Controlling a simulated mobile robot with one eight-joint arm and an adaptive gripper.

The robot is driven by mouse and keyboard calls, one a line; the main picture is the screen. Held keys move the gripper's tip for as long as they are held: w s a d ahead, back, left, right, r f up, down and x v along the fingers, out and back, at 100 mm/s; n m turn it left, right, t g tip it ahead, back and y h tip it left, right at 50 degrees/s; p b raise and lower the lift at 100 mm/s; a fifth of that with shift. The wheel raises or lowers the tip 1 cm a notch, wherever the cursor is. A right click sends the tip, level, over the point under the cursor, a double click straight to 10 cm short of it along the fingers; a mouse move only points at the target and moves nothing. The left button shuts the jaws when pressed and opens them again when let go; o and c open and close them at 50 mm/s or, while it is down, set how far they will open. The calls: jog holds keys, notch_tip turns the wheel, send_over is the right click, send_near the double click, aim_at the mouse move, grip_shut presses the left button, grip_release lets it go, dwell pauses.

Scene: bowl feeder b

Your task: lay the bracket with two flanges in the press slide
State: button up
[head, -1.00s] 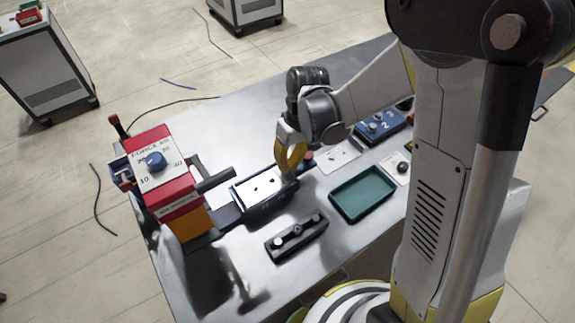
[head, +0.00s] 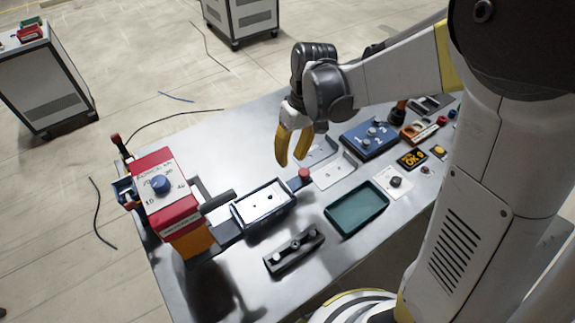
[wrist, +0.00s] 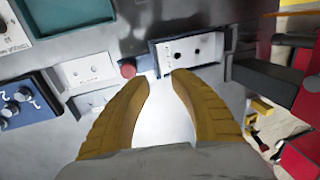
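A pale metal bracket (head: 262,203) with dark holes lies flat in the dark-framed press slide (head: 249,224). In the wrist view the bracket (wrist: 188,50) shows inside the slide (wrist: 161,66), near its closed outer end; its flanges are hard to make out. My gripper (head: 291,162), with yellow fingers, is open and empty above the table, up and beyond the slide's right end. In the wrist view the fingertips (wrist: 160,78) are well apart, with bare table between them.
Two other pale brackets (head: 334,171) (head: 319,152) lie right of the slide, by a red knob (head: 305,174). A green tray (head: 357,210), a dark fixture (head: 293,250) and a blue numbered block (head: 368,139) stand nearby. The red press (head: 165,190) is at left.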

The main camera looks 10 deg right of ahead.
jog(key=s+d+r+m+t+h, duration=0.1)
jog(key=s+d+r+m+t, duration=0.1)
jog(key=s+d+r+t, duration=0.2)
jog(key=s+d+r+m+t+h, duration=0.1)
jog(key=s+d+r+m+t, duration=0.1)
jog(key=s+r, duration=0.5)
jog(key=shift+s+d+r+m+t, duration=0.3)
jog(key=shift+s+d+r+t, duration=0.1)
jog(key=shift+d+t, duration=0.55)
